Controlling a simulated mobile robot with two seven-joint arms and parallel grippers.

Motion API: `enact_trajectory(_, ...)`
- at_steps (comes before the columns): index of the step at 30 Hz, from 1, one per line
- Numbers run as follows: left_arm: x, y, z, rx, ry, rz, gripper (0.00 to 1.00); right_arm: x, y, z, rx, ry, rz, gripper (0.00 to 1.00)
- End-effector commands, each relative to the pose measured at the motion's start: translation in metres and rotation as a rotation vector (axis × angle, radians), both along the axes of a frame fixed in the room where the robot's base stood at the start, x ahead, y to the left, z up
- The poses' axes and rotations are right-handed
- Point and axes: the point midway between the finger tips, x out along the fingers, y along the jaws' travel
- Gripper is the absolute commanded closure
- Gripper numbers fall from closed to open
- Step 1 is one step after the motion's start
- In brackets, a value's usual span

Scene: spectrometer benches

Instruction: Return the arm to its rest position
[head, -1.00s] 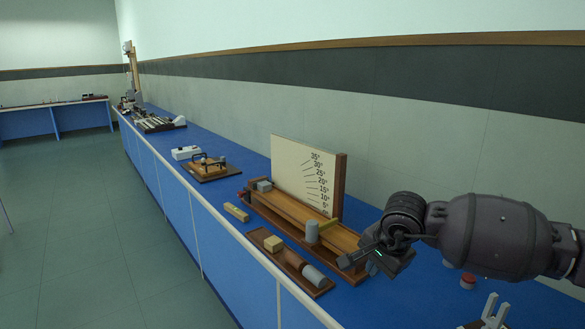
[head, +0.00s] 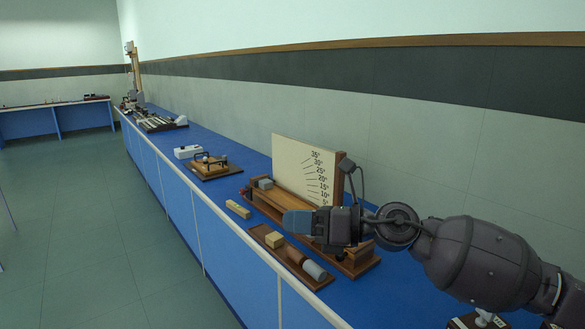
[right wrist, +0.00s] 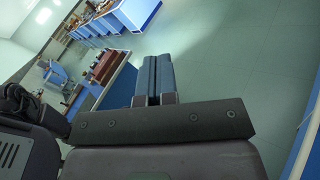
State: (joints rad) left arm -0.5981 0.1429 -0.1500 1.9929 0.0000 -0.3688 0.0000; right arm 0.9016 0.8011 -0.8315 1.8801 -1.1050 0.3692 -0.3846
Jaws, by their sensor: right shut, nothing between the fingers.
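My right arm comes in from the right in the head view. Its gripper (head: 297,222) is over the wooden inclined-plane apparatus (head: 262,205) on the blue bench (head: 225,158) and hides part of it. In the right wrist view the two blue fingers (right wrist: 153,80) lie together with nothing between them. Floor and benches show beyond them. My left gripper is not in view.
A white angle board (head: 303,165) stands behind the apparatus. A small wooden block (head: 238,209) and a white box (head: 187,152) are further along. The floor at left is clear.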

Motion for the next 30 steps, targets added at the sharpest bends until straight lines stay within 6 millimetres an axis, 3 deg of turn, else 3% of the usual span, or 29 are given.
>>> enact_trajectory(5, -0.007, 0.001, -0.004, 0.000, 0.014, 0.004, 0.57, 0.009, -0.016, 0.002, 0.450, 0.469, -0.130, 1.00)
enact_trajectory(11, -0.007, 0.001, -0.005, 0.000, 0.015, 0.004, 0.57, 0.024, -0.058, -0.032, 0.846, 0.922, -0.276, 1.00)
enact_trajectory(16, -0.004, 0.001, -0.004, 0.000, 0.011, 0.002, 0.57, 0.027, -0.099, -0.086, 1.131, 1.249, -0.402, 1.00)
enact_trajectory(20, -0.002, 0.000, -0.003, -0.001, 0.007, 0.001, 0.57, 0.017, -0.130, -0.135, 1.325, 1.463, -0.498, 1.00)
enact_trajectory(26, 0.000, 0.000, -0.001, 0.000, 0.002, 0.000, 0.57, -0.016, -0.175, -0.214, 1.590, 1.718, -0.645, 1.00)
enact_trajectory(30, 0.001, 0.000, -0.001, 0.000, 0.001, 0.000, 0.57, -0.052, -0.202, -0.267, 1.751, 1.833, -0.744, 1.00)
